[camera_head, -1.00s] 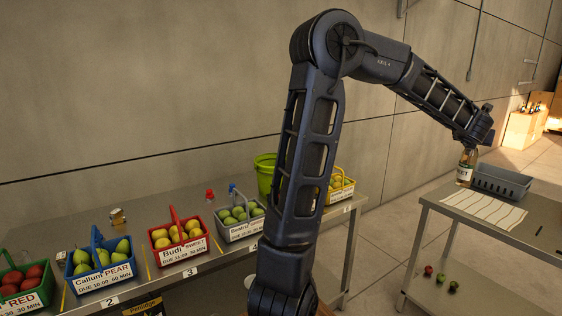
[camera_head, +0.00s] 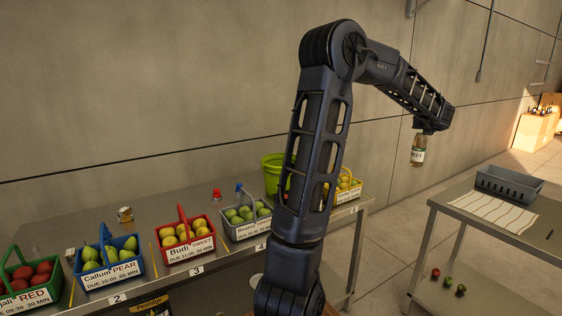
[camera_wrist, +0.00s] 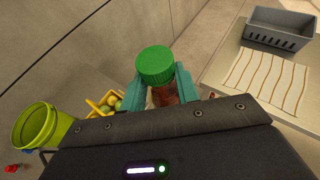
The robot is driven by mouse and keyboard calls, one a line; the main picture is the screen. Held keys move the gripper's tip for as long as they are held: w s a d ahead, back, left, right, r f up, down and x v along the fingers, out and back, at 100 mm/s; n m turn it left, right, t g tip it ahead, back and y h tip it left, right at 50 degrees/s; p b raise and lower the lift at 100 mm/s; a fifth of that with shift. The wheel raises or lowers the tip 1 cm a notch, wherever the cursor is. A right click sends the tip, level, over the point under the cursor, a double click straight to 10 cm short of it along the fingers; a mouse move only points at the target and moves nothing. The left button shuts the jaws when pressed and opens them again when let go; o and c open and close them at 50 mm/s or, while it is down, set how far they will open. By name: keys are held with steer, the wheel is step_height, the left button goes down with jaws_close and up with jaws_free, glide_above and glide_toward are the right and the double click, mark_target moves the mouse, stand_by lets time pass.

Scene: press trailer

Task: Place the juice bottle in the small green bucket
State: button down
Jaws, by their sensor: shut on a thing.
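My gripper (camera_wrist: 164,87) is shut on the juice bottle, just below its green cap (camera_wrist: 155,64). In the head view the bottle (camera_head: 418,152) hangs upright in the air between the two tables, with a pale label and a clear-looking body. The small green bucket (camera_head: 272,173) stands at the back of the left table, partly hidden behind my arm. It also shows in the wrist view (camera_wrist: 37,127) at the lower left, its mouth open upward. The bottle is well to the right of the bucket and apart from it.
Several labelled fruit baskets line the left table, including a yellow one (camera_head: 347,187) beside the bucket and a grey one (camera_head: 243,228). The right table (camera_head: 447,200) holds a grey crate (camera_head: 508,184) and a striped sheet (camera_head: 493,211). A plain wall runs behind.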

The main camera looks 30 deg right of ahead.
steer(key=w+a+n+t+y, duration=0.2)
steer(key=w, duration=0.7)
steer(key=w+a+n+t+y, duration=0.1)
steer(key=w+a+n+y, duration=0.1)
steer(key=w, duration=0.6)
steer(key=w+a+n+t+y, duration=0.1)
steer(key=w+a+n+y, duration=0.45)
steer(key=w+a, duration=0.9)
steer(key=w+a+n+y, duration=0.55)
steer(key=w+a, duration=0.65)
steer(key=w, duration=0.6)
step_height(320, 180, down, 25)
steer(key=shift+s+m, duration=0.15)
steer(key=shift+m, duration=0.25)
steer(key=shift+f, duration=0.35)
steer(key=shift+f, duration=0.1)
steer(key=c, duration=1)
jaws_free()
steer(key=shift+f, duration=0.1)
steer(key=shift+c, duration=0.2)
